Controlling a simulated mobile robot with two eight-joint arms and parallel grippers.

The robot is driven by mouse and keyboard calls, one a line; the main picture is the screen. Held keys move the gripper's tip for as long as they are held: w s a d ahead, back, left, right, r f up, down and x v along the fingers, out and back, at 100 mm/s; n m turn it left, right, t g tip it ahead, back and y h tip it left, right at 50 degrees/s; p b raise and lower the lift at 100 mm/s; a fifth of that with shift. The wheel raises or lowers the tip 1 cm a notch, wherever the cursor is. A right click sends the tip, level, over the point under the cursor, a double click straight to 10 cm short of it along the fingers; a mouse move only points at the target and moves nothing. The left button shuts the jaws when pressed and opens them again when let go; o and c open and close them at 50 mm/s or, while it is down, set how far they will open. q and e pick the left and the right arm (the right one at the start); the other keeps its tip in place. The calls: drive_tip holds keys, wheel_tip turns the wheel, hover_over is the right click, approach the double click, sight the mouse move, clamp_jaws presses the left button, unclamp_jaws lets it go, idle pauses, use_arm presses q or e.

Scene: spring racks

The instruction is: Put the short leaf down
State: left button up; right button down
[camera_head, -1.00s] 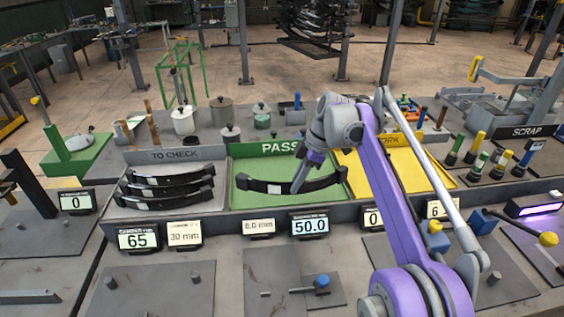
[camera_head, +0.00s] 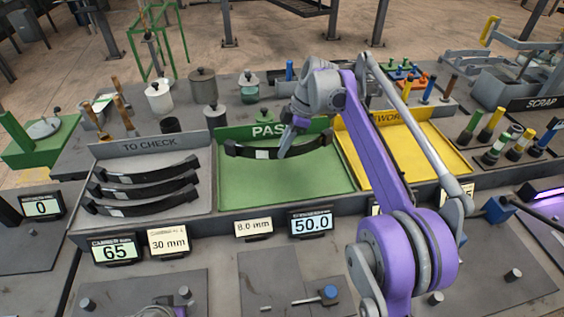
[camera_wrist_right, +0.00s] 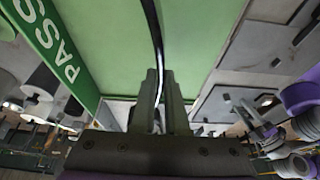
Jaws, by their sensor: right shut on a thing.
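The short leaf (camera_head: 262,154) is a dark, slightly curved bar with a white label near its middle. My right gripper (camera_head: 286,150) is shut on it, right of the label. The leaf is in front of the PASS panel, over the back part of the green PASS tray (camera_head: 270,188); the gap beneath it is hard to judge. In the right wrist view the leaf (camera_wrist_right: 154,30) runs away from the shut fingers (camera_wrist_right: 158,95) above the green tray floor. A grey and purple part at the bottom edge of the head view may be my left gripper (camera_head: 160,311).
The grey TO CHECK tray (camera_head: 203,204) at the left holds three dark leaves (camera_head: 140,190). The yellow REWORK tray (camera_head: 430,160) lies right of the green one. Displays and number cards (camera_head: 167,240) line the front. The front of the green tray is bare.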

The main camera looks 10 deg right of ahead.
sight(285, 158)
use_arm(q)
drive_tip(key=shift+f, duration=0.4)
use_arm(e)
drive_tip(key=shift+f, duration=2.9)
use_arm(q)
drive_tip(key=shift+b, duration=0.3)
use_arm(e)
drive_tip(key=shift+f, duration=0.1)
drive_tip(key=c, duration=0.9)
unclamp_jaws()
drive_tip(key=shift+c, duration=0.2)
use_arm(q)
drive_tip(key=shift+w+r+p, duration=0.15)
drive_tip(key=shift+r+p, duration=0.3)
drive_tip(key=shift+r, duration=0.1)
drive_tip(key=shift+w+r+p, duration=0.15)
drive_tip(key=shift+r+p, duration=0.3)
drive_tip(key=shift+r, duration=0.1)
use_arm(e)
drive_tip(key=v, duration=1.2)
drive_tip(key=shift+w, duration=0.1)
